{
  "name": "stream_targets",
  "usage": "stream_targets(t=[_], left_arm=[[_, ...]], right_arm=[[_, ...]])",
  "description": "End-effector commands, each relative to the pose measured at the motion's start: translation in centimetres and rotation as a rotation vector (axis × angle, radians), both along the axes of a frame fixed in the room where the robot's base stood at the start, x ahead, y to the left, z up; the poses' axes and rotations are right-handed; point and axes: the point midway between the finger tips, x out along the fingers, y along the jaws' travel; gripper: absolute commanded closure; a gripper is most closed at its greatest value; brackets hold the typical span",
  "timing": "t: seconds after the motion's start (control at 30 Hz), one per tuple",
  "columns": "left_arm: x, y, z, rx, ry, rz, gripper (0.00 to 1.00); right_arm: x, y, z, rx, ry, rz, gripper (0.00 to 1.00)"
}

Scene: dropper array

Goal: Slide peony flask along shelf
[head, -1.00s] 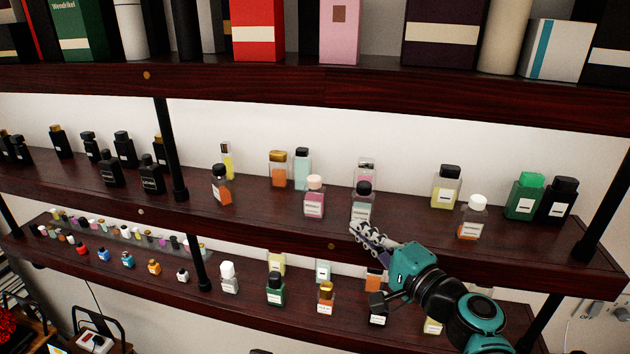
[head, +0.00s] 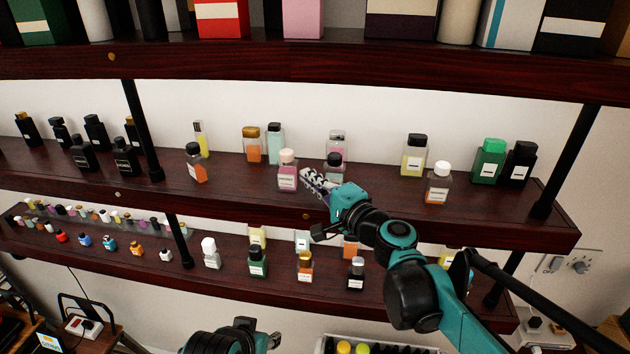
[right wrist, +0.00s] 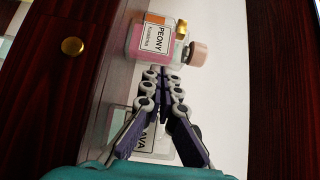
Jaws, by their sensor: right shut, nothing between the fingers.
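The peony flask (head: 288,177) is pink with a pale pink cap and stands upright near the front of the middle shelf (head: 390,207). In the right wrist view the flask (right wrist: 150,42) shows its PEONY label. My right gripper (head: 306,178) is shut and empty, with its fingertips close to the right side of the flask. I cannot tell whether they touch it. Teal and black parts of my left arm show at the bottom of the head view, with what may be its gripper (head: 274,340) partly visible; its fingers are unclear.
A black-capped flask (head: 335,161) stands just behind my right gripper, partly hidden. An orange flask (head: 197,170) with a black cap stands to the left, with free shelf between it and the peony flask. A white-capped flask (head: 437,186) stands to the right.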

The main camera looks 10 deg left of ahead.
Motion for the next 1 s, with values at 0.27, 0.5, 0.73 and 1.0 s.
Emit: stream_targets(t=[0.27, 0.5, 0.73, 1.0], left_arm=[[0.0, 0.0, -0.1, 0.0, 0.0, 0.0, 0.6], [0.0, 0.0, -1.0, 0.0, 0.0, 0.0, 0.6], [0.0, 0.0, -1.5, 0.0, 0.0, 0.0, 0.6], [0.0, 0.0, -1.6, 0.0, 0.0, 0.0, 0.6]], right_arm=[[0.0, 0.4, 0.0, 0.0, 0.0, 0.002, 1.0], [-0.1, 6.0, -0.2, 0.0, 0.0, 0.007, 1.0], [-0.1, 11.0, -0.1, 0.0, 0.0, 0.004, 1.0], [-0.1, 11.9, 0.0, 0.0, 0.0, 0.0, 1.0]])
